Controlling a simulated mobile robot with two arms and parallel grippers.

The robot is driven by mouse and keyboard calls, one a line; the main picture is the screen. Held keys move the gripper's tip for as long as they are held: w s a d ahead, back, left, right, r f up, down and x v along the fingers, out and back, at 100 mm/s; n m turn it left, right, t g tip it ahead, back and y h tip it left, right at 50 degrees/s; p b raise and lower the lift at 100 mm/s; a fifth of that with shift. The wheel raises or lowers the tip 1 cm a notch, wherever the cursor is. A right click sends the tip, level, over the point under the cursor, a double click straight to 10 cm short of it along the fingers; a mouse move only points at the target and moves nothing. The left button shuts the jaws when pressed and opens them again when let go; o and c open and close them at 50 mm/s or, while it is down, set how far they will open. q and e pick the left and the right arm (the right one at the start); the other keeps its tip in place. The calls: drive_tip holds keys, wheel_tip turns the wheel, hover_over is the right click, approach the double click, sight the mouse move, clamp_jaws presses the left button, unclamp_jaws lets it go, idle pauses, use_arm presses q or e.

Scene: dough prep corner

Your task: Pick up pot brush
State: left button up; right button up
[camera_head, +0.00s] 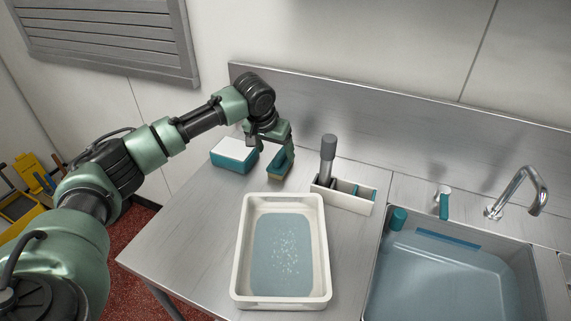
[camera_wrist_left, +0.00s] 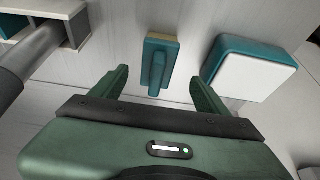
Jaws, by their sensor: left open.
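The pot brush, which I take to be the small teal block with a raised grip and a tan lower edge (camera_head: 280,170), stands on the steel counter toward the back wall. It also shows in the left wrist view (camera_wrist_left: 157,68), ahead of and between the fingertips. My left gripper (camera_head: 274,148) is open and empty just above it, partly hiding it in the head view. In the left wrist view the two green fingers (camera_wrist_left: 160,80) are spread wide, one to each side of the brush. I cannot tell whether they touch it. My right gripper is not in view.
A white-topped teal box (camera_head: 233,152) stands close left of the brush. A caddy (camera_head: 351,203) holding a grey-handled tool (camera_head: 328,150) stands to the right. A white tub of bluish liquid (camera_head: 238,262) sits in front. A water-filled sink (camera_head: 378,268) is at the right.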

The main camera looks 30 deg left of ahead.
sight(279, 155)
use_arm(q)
drive_tip(key=x, duration=0.2)
drive_tip(key=p+x, duration=0.1)
drive_tip(key=x, duration=0.2)
drive_tip(key=shift+w+d+f+p, duration=0.1)
drive_tip(key=shift+w+d+p, duration=0.1)
drive_tip(key=shift+w+p, duration=0.15)
drive_tip(key=shift+w+a+f, duration=0.1)
drive_tip(key=shift+a+f, duration=0.05)
drive_tip(key=shift+f, duration=0.25)
drive_tip(key=c, duration=1.6)
drive_tip(key=shift+o, duration=0.2)
drive_tip(key=shift+r, duration=0.1)
wheel_tip(279, 155, up, 20)
drive_tip(key=b, duration=0.3)
